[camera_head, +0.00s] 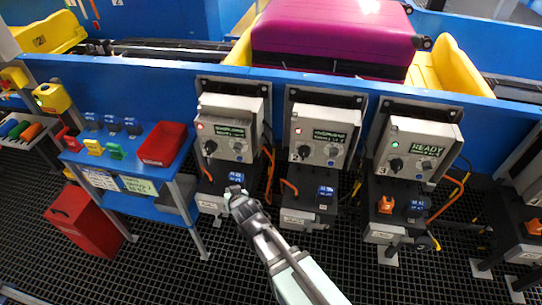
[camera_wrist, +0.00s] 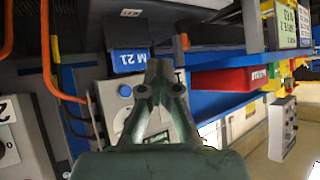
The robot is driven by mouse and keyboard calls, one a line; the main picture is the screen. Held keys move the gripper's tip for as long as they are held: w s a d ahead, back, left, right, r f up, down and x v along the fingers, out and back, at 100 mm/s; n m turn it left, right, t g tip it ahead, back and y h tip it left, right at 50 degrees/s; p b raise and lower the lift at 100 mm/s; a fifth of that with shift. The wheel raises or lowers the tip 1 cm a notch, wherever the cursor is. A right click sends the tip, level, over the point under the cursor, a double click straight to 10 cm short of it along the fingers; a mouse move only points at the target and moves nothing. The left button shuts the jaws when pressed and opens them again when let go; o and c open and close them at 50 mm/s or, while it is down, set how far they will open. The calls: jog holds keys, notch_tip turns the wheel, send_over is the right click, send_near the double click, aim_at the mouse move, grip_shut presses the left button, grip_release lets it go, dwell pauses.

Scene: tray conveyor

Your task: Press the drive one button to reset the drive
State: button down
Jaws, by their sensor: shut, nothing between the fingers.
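The drive one control box (camera_head: 230,128) is grey, with a lit red lamp, a green text display and a black knob (camera_head: 210,146). A small round button (camera_head: 238,146) sits right of the knob. In the wrist view part of a grey panel shows behind the fingers, with a round pale-blue button (camera_wrist: 125,90). My gripper (camera_head: 235,190) is shut and empty, below the drive one box and in front of its lower unit. In the wrist view my gripper (camera_wrist: 160,68) hides part of the panel, near the blue M 21 tag (camera_wrist: 130,60). I cannot tell contact.
The drive two box (camera_head: 325,133) has a red lamp; the drive three box (camera_head: 414,146) has a green lamp and reads READY. Orange cables (camera_head: 268,170) hang beside the boxes. A blue bench with a red bin (camera_head: 162,144) stands left. A magenta suitcase (camera_head: 335,35) lies behind.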

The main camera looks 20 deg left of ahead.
aim_at(237, 177)
jog(key=shift+w+a+r+m+t+y, duration=0.2)
jog(key=shift+w+r+y, duration=0.15)
jog(key=shift+r, duration=0.15)
jog(key=shift+w+a+r+m+t+y, duration=0.1)
jog(key=shift+w+r+m+t+y, duration=0.15)
jog(key=shift+r, duration=0.25)
jog(key=shift+w, duration=0.1)
jog(key=w+p, duration=0.1)
jog(key=w, duration=0.1)
jog(key=w+a+p, duration=0.1)
jog(key=w+p, duration=0.2)
jog(key=w, duration=0.1)
jog(key=shift+w+a+f, duration=0.25)
jog(key=shift+w+a, duration=0.05)
jog(key=shift+w, duration=0.1)
jog(key=shift+w+a+r, duration=0.15)
jog(key=shift+w+r, duration=0.05)
jog(key=shift+w, duration=0.7)
jog(key=shift+w+a+f+b, duration=0.1)
jog(key=shift+w+b, duration=0.25)
jog(key=shift+b, duration=0.5)
